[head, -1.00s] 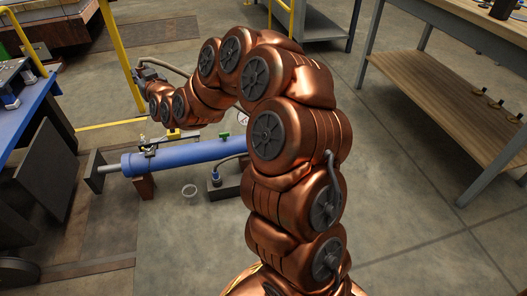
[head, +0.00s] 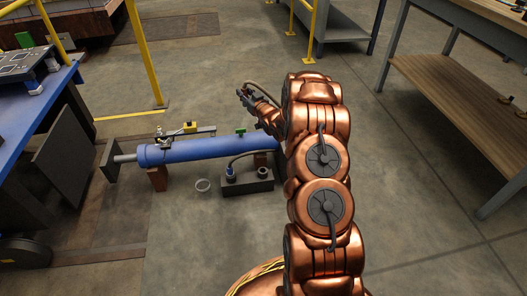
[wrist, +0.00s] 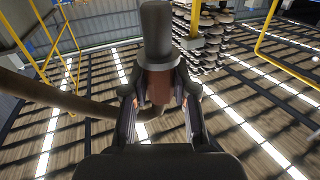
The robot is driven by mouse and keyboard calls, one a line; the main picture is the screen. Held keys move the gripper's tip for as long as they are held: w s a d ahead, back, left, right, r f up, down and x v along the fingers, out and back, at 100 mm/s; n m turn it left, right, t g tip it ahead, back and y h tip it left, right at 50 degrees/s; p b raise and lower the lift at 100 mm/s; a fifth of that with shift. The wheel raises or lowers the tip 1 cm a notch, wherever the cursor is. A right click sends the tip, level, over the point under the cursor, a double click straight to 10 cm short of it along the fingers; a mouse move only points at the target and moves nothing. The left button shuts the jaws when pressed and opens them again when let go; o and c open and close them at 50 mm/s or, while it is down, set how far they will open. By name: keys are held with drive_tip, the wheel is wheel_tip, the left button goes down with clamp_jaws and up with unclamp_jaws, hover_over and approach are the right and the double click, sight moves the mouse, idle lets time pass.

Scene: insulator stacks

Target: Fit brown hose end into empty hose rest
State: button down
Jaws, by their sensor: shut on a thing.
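My gripper (head: 250,98) is raised above and behind the right end of the blue cylinder in the head view. In the wrist view it is shut on the brown hose end (wrist: 157,35), a grey stepped cap with a reddish-brown part between the fingers. The brown hose (wrist: 62,97) runs off to the left. The hose rest (head: 250,187) is a dark block on the floor by the cylinder. A dark hose reaches a fitting at its left (head: 230,174). A pale round opening (head: 261,171) at its right looks empty, but is small.
The blue cylinder (head: 190,150) lies on supports, with a yellow and grey tool (head: 190,128) and a green handle (head: 240,132) on top. A wooden-shelved bench (head: 455,95) stands right. Open floor lies between.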

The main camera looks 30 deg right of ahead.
drive_tip(key=s+f+n+y, duration=0.1)
drive_tip(key=s+f, duration=0.2)
drive_tip(key=f, duration=0.4)
drive_tip(key=s+f+n+y+b, duration=0.1)
drive_tip(key=s+f, duration=0.3)
drive_tip(key=f, duration=0.4)
drive_tip(key=s+d+f+n+y, duration=0.1)
drive_tip(key=s+f+y, duration=0.2)
drive_tip(key=f, duration=0.5)
drive_tip(key=shift+s+g, duration=0.3)
drive_tip(key=shift+s, duration=0.4)
drive_tip(key=shift+b, duration=0.65)
drive_tip(key=shift+f+b, duration=1.6)
drive_tip(key=shift+f, duration=1.25)
drive_tip(key=shift+b, duration=0.35)
drive_tip(key=shift+f+b, duration=1.05)
drive_tip(key=shift+f, duration=1.1)
drive_tip(key=c, duration=0.8)
unclamp_jaws()
drive_tip(key=shift+c, duration=0.2)
